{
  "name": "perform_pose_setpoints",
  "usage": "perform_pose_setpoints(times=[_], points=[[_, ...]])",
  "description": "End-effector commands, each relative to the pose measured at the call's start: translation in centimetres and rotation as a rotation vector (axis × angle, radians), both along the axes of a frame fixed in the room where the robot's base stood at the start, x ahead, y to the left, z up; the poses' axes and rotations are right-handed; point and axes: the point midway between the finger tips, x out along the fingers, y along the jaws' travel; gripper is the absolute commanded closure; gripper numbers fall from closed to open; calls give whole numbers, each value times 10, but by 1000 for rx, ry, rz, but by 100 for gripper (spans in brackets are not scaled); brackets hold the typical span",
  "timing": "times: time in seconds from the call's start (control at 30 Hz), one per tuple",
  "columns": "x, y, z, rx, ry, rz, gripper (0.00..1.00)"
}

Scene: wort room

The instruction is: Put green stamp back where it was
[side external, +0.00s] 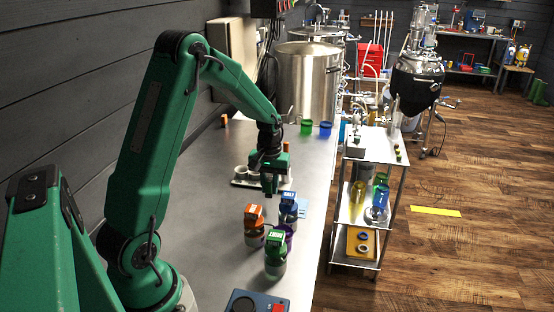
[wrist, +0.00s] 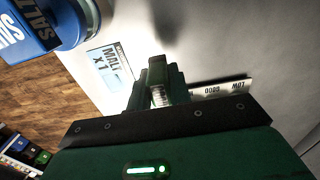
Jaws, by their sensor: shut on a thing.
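My gripper (side external: 270,186) is low over the steel bench, beside a pale holder with cups. In the wrist view my gripper (wrist: 160,90) is shut on a small green piece with a pale ribbed part, the green stamp (wrist: 157,72). Its underside is hidden, and I cannot tell whether it touches the bench. A card reading MALT x 1 (wrist: 108,62) lies on the bench just to the left of the jaws. A white strip with LOW and GOOD (wrist: 222,89) lies to the right. In the side view the stamp is hard to tell from my green gripper.
Lidded jars stand on the bench (side external: 205,225) in front of my gripper: blue (side external: 288,207), orange (side external: 254,222) and green (side external: 275,250). The blue SALT jar (wrist: 60,20) is close at upper left. The pale holder (side external: 242,182) is left of my gripper. A steel kettle (side external: 308,85) stands behind.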

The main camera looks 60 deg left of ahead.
Motion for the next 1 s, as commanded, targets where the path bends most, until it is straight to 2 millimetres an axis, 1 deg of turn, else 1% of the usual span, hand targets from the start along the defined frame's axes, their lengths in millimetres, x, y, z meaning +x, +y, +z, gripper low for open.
perform_pose_setpoints(times=[0.27,0.5,0.6,1.0], points=[[0,0,-7,-1,1,0,95],[-1,0,-32,-1,3,0,95],[0,0,-38,-1,2,0,95],[0,0,-41,0,0,0,95]])
